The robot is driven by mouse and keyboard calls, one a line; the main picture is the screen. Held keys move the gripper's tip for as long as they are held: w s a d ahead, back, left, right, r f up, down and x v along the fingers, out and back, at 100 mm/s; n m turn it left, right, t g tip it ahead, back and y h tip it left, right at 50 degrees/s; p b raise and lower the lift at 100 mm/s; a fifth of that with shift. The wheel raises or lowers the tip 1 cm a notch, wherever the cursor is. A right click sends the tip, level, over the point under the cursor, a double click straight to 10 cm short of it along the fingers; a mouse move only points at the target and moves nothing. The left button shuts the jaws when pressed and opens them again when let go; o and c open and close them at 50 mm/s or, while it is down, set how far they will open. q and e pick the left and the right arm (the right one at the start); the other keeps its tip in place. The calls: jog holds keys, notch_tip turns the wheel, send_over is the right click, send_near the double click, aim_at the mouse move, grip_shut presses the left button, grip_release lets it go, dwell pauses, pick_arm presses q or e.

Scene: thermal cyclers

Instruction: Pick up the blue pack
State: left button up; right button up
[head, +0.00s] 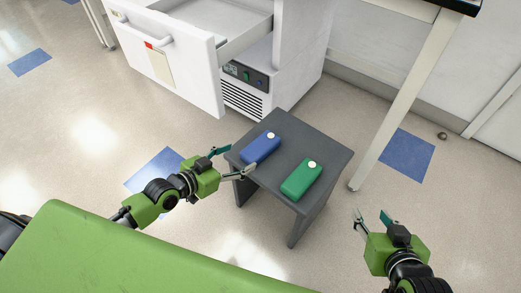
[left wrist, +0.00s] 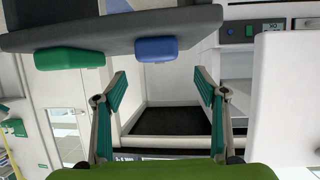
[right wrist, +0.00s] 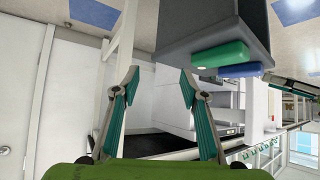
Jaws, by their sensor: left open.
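The blue pack (head: 260,149) lies on top of a small dark grey stool (head: 327,153), with a white round spot at one end. It also shows in the left wrist view (left wrist: 156,48) and in the right wrist view (right wrist: 240,70). My left gripper (head: 243,159) is open and empty at the stool's left edge, close beside the blue pack. In the left wrist view the pack lies beyond the fingertips, apart from them. My right gripper (head: 370,212) is open and empty, to the right of the stool and well away from the pack.
A green pack (head: 301,180) lies on the stool, to the right of the blue one. A white cabinet (head: 255,75) with an open drawer (head: 170,55) stands behind the stool. A white table leg (head: 405,105) rises to the right. The floor between the stool and my right gripper is clear.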

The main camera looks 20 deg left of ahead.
aim_at(255, 149)
pick_arm(q)
jog(key=b+x, duration=0.1)
jog(key=x, duration=0.4)
jog(key=shift+s, duration=0.1)
jog(key=shift+w+d+f+b, duration=0.15)
jog(key=shift+w+f+b, duration=0.05)
jog(key=shift+w+b, duration=0.1)
jog(key=b+x, duration=0.1)
jog(key=x, duration=0.3)
jog(key=shift+w+d+b, duration=0.15)
jog(key=shift+b, duration=0.25)
jog(key=shift+w+d+f, duration=0.1)
jog(key=shift+w, duration=0.1)
jog(key=c, duration=1.5)
pick_arm(e)
jog(key=w+a+r+t+y, duration=0.1)
jog(key=w+a+r+t, duration=0.1)
jog(key=r, duration=0.6)
jog(key=w+a+r+t+y, duration=0.2)
jog(key=w+r+t, duration=0.2)
jog(key=r+t, duration=0.3)
notch_tip(255, 149, up, 2)
jog(key=shift+w+r+t, duration=0.15)
jog(key=shift+w+t, duration=0.15)
